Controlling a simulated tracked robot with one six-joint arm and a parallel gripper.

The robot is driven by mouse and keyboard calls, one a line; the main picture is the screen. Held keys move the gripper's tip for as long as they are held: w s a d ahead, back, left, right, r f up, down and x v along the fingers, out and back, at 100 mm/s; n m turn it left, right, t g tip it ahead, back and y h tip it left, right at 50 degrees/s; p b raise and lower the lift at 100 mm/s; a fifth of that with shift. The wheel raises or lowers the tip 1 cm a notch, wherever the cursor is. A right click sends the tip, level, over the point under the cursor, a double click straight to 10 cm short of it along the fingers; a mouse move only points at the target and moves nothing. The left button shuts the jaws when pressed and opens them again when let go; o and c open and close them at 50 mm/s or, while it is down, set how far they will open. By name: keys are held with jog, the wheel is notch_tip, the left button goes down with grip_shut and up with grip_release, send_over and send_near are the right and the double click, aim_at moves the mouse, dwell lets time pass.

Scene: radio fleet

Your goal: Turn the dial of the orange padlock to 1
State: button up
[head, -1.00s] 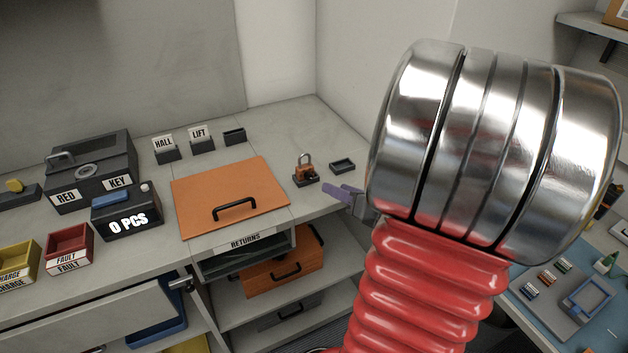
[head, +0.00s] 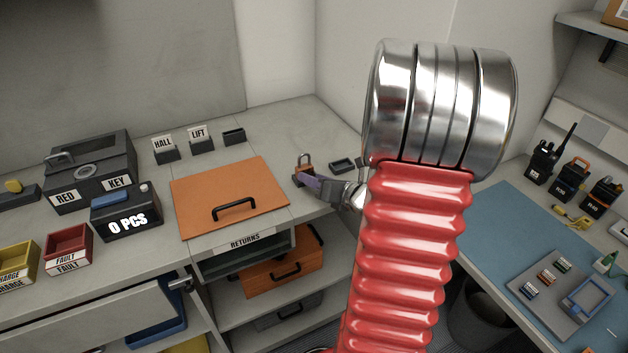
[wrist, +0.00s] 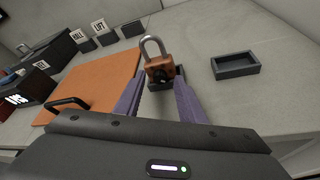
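The orange padlock (wrist: 160,68) stands upright on a small dark base on the grey counter, with its silver shackle up and a dark dial on its front. In the head view the padlock (head: 304,165) is partly hidden behind my fingers. My gripper (wrist: 160,92) has two purple fingers, spread apart, pointing at the padlock with one toward each side of its lower part. I cannot tell whether they touch it. In the head view my gripper (head: 306,181) overlaps the padlock's base. The dial's number is too small to read.
A small dark tray (wrist: 235,64) sits right of the padlock. An orange panel with a black handle (head: 232,195) lies to its left. HALL (head: 165,149) and LIFT (head: 200,140) holders stand behind.

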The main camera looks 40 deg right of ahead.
grip_shut()
jog(key=shift+a, duration=0.1)
dwell(0.4)
jog(key=shift+n+h, duration=0.3)
jog(key=shift+w+a+n+g+h, duration=0.15)
jog(key=shift+n+g+h, duration=0.3)
jog(key=shift+n, duration=0.55)
jog(key=shift+a+n+h, duration=0.2)
jog(key=shift+n+h, duration=0.65)
jog(key=shift+n, duration=0.35)
jog(key=shift+g, duration=0.25)
